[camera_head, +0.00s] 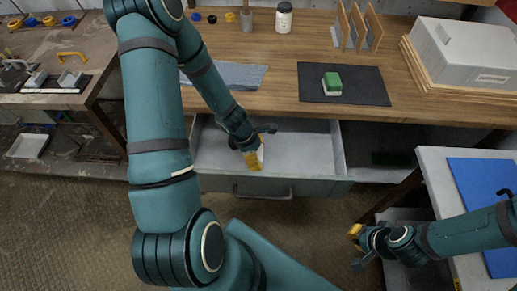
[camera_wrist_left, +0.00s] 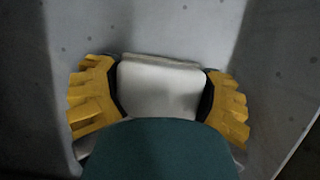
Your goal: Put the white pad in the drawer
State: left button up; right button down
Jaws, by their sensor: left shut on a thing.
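The white pad (camera_wrist_left: 160,88) is a pale, rounded block held between the yellow fingers of my left gripper (camera_wrist_left: 158,98) in the left wrist view. In the head view my left gripper (camera_head: 254,159) is shut on it, low inside the open grey drawer (camera_head: 310,148), near its front wall. Only a small pale part of the pad (camera_head: 261,150) shows there. Whether the pad touches the drawer floor cannot be told. My right gripper (camera_head: 358,247) hangs at the lower right beside the white side table, far from the drawer; its finger gap is unclear.
The drawer hangs out below the wooden workbench (camera_head: 280,95). On the bench a green-and-white block (camera_head: 332,83) rests on a dark mat (camera_head: 366,87), near a grey box (camera_head: 462,52). A white side table (camera_head: 435,180) with a blue sheet (camera_head: 484,184) stands right.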

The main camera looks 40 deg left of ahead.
pick_arm(q)
jog(key=shift+w+a, duration=0.15)
jog(key=shift+w, duration=0.15)
jog(key=shift+w+a+r+p, duration=0.1)
jog(key=shift+w+a+p, duration=0.25)
jog(key=shift+w, duration=0.25)
jog(key=shift+w+a+p, duration=0.25)
jog(key=shift+w+a, duration=0.1)
jog(key=shift+w, duration=0.25)
jog(key=shift+w+a+f+b, duration=0.2)
jog(key=shift+f+b, duration=0.15)
jog(key=shift+f, duration=0.35)
jog(key=o, duration=1.1)
jog(key=shift+f, duration=0.1)
jog(key=shift+c, duration=0.2)
